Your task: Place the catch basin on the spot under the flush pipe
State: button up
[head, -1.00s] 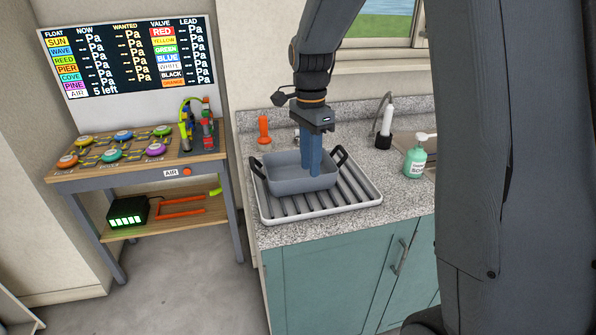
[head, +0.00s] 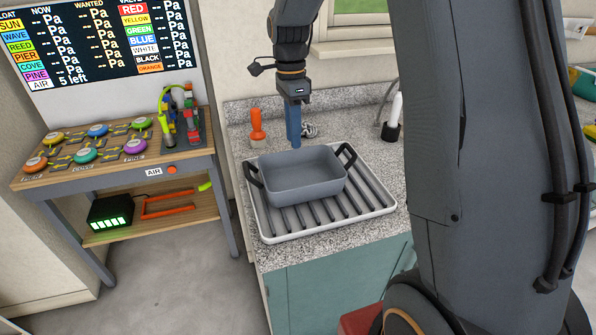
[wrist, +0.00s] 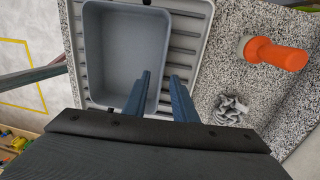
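The catch basin appears to be the grey-blue rectangular pan (head: 305,190) with two black handles. It sits upright and empty on a white ribbed drying rack (head: 270,232) on the counter, and it also shows in the wrist view (wrist: 120,55). My gripper (head: 294,146) points down at the pan's back wall. In the wrist view my gripper (wrist: 161,76) has its two blue fingers apart, one over the pan's inside and one over the rack outside, with the rim between them and a visible gap. I cannot make out a flush pipe or a marked spot.
A wooden bench (head: 120,165) with coloured knobs stands left, across a floor gap. A white-and-black upright item (head: 393,118) stands at the back right.

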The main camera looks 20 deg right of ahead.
aim_at(298, 152)
jog(key=f+p, duration=0.1)
jog(key=f, duration=0.1)
jog(key=d+f+p, duration=0.1)
jog(key=f, duration=0.2)
jog(key=shift+s+d+f, duration=0.1)
jog(key=shift+s+f, duration=0.05)
jog(key=shift+f, duration=0.5)
jog(key=shift+c, duration=0.4)
grip_shut()
